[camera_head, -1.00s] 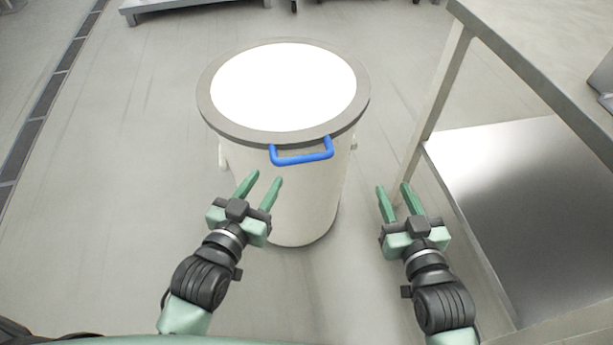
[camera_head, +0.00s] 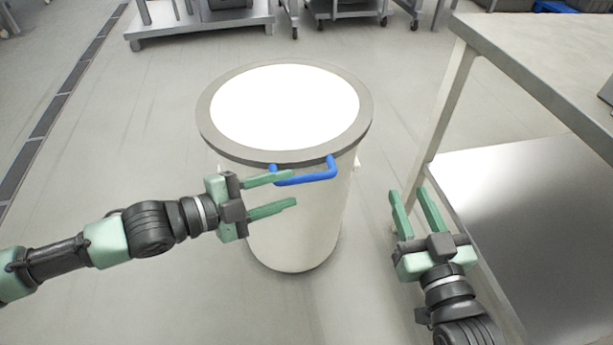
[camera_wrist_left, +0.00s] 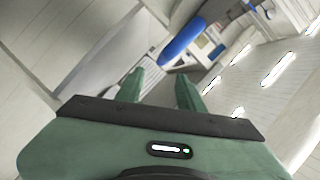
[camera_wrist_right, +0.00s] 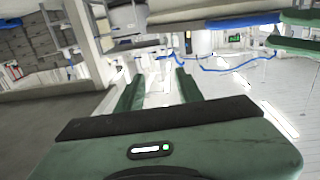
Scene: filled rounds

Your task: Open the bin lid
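The bin (camera_head: 300,225) is a pale round drum standing on the floor in the middle of the head view. Its lid (camera_head: 285,105) is bright white with a grey rim and lies flat on top. A blue handle (camera_head: 318,176) sticks out from the lid's near edge. My left gripper (camera_head: 295,188) is open and empty, reaching from the left in front of the bin, with one finger overlapping the handle's left part. The blue handle also shows beyond its fingers in the left wrist view (camera_wrist_left: 183,40). My right gripper (camera_head: 411,200) is open and empty, right of the bin.
A steel table (camera_head: 545,75) with a lower shelf (camera_head: 500,200) stands on the right, close to my right gripper. A low metal rack (camera_head: 195,25) and wheeled carts are at the back. The floor left of the bin is clear.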

